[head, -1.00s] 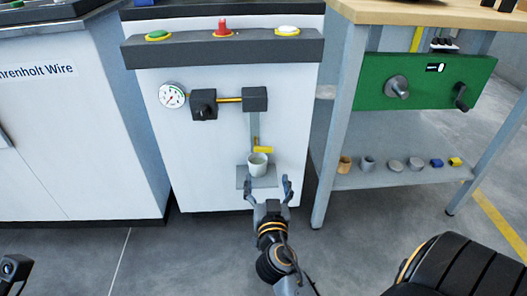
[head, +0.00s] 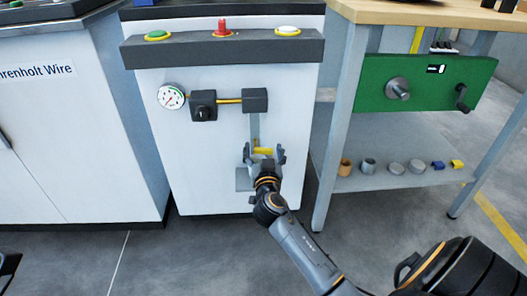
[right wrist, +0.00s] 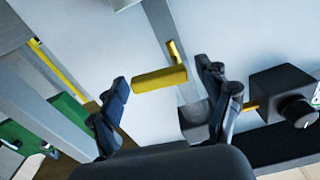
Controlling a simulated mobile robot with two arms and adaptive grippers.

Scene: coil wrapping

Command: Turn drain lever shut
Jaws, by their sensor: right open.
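The yellow drain lever (head: 263,150) is at the lower end of the grey vertical pipe (head: 255,127) on the white cabinet front. My right gripper (head: 264,153) is open in front of it. In the right wrist view the lever (right wrist: 160,78) lies in the gap between the two fingers of my right gripper (right wrist: 163,76), with no clear contact on either side. The small pale cup under the pipe is mostly hidden behind the gripper in the head view. A dark piece at the lower left edge seems to be part of my left arm; its jaws cannot be made out.
A gauge (head: 171,96), a knob box (head: 203,106) and a grey box (head: 255,100) sit above on the cabinet. A small grey shelf (head: 243,180) juts out below. To the right, a bench's lower shelf (head: 385,181) holds several small parts.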

